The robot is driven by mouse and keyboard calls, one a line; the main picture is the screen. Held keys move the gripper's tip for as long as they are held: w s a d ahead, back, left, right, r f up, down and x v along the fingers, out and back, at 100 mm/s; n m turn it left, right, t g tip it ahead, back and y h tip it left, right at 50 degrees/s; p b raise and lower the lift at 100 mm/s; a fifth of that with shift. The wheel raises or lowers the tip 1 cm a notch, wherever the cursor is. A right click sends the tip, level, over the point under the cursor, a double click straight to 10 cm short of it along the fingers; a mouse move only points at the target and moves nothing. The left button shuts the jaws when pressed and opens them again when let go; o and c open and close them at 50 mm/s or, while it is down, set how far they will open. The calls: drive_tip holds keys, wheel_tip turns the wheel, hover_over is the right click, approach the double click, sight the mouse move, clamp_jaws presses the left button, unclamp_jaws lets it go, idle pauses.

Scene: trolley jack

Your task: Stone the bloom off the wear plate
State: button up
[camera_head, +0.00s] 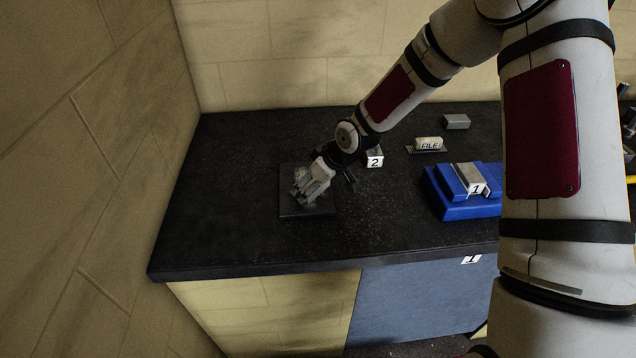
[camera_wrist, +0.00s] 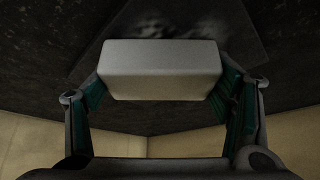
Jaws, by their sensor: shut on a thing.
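My gripper (camera_head: 305,193) is over the dark square wear plate (camera_head: 292,210) on the left part of the black bench top. In the wrist view my gripper (camera_wrist: 160,95) is shut on a pale grey block, the stone (camera_wrist: 160,68), with one finger at each end. Beyond the stone, the wear plate (camera_wrist: 245,45) shows smeared lighter patches, the bloom (camera_wrist: 190,22). The fingers and arm hide much of the plate in the head view. I cannot tell whether the stone touches the plate.
A blue vise-like fixture (camera_head: 460,208) holds a grey block marked 1 (camera_head: 469,176). A block marked 2 (camera_head: 375,157) stands behind my gripper. A piece labelled FILE (camera_head: 429,144) and a grey block (camera_head: 456,121) lie further back. The bench top (camera_head: 225,240) is clear at front left.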

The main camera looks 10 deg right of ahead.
sight(280, 179)
drive_tip(key=shift+w+a+f+b, duration=0.15)
drive_tip(key=shift+a+b, duration=0.1)
drive_tip(key=shift+a, duration=1.65)
drive_tip(key=shift+s+a+f+b, duration=0.15)
drive_tip(key=shift+a+b, duration=0.1)
drive_tip(key=shift+a, duration=1.65)
drive_tip(key=shift+w+b, duration=0.75)
drive_tip(key=shift+w, duration=0.65)
drive_tip(key=shift+s+d+r+p, duration=0.15)
drive_tip(key=shift+d+p, duration=0.3)
drive_tip(key=shift+d, duration=1.45)
drive_tip(key=shift+s+d+f+p, duration=0.1)
drive_tip(key=shift+d+f+p, duration=0.05)
drive_tip(key=shift+d, duration=1)
drive_tip(key=shift+s+d+f+p, duration=0.1)
drive_tip(key=shift+d+p, duration=0.05)
drive_tip(key=shift+d, duration=1)
drive_tip(key=shift+d+p, duration=0.3)
drive_tip(key=shift+d, duration=1.45)
drive_tip(key=shift+w+r+b, duration=0.15)
drive_tip(key=shift+w+b, duration=0.5)
drive_tip(key=shift+w, duration=0.7)
drive_tip(key=shift+w+a+r, duration=0.1)
drive_tip(key=shift+a+r, duration=0.05)
drive_tip(key=shift+a, duration=0.95)
drive_tip(key=shift+a+r, duration=0.1)
drive_tip(key=shift+a, duration=1)
